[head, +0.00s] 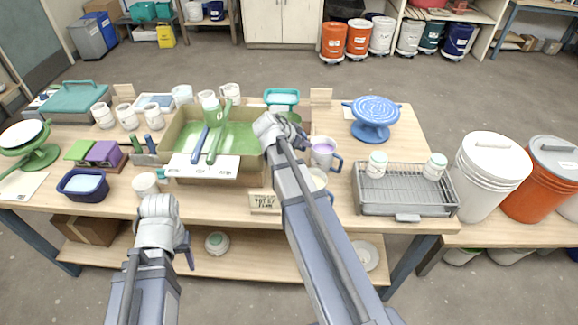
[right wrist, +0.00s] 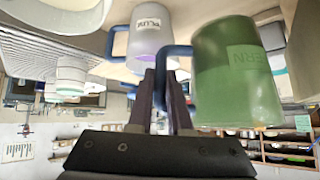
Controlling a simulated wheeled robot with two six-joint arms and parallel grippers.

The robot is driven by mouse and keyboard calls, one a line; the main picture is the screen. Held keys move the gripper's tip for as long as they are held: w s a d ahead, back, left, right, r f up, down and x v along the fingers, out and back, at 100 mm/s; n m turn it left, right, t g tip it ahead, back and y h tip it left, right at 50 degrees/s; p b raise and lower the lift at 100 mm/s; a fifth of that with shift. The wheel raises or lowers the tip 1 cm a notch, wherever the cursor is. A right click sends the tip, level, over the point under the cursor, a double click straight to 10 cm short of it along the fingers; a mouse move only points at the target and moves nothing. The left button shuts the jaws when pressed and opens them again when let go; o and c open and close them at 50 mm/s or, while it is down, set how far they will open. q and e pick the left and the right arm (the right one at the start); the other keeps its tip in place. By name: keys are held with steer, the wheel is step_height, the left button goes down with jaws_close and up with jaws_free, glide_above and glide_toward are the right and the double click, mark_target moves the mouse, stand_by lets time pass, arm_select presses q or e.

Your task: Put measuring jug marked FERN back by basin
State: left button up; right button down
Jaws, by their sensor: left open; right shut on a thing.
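The green measuring jug (right wrist: 238,75), its label showing "ERN", has a blue handle. My right gripper (right wrist: 165,85) is shut on that handle. In the head view my right gripper's wrist covers most of the jug, leaving some green (head: 291,117) at the right wall of the wide basin (head: 255,168), which has a green inside. I cannot tell whether the jug touches the table. A lilac jug marked PLUM (head: 323,151) stands to its right, also in the right wrist view (right wrist: 150,35). My left gripper (head: 188,258) is open and empty in front of the table's front edge.
A pale jug (head: 317,181) stands beside my right forearm. A small sign (head: 265,202) is at the front edge. A wire rack (head: 405,190) with white jars and a blue turntable (head: 373,115) are to the right. Two tools lie across the basin.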

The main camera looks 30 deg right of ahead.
step_height(320, 180, down, 6)
steer(key=b, duration=0.6)
steer(key=shift+f, duration=0.15)
step_height(320, 180, down, 4)
steer(key=b, duration=0.4)
steer(key=shift+r, duration=0.25)
steer(key=shift+f, duration=0.15)
steer(key=c, duration=1.3)
jaws_free()
steer(key=o, duration=0.5)
steer(key=shift+c, duration=0.2)
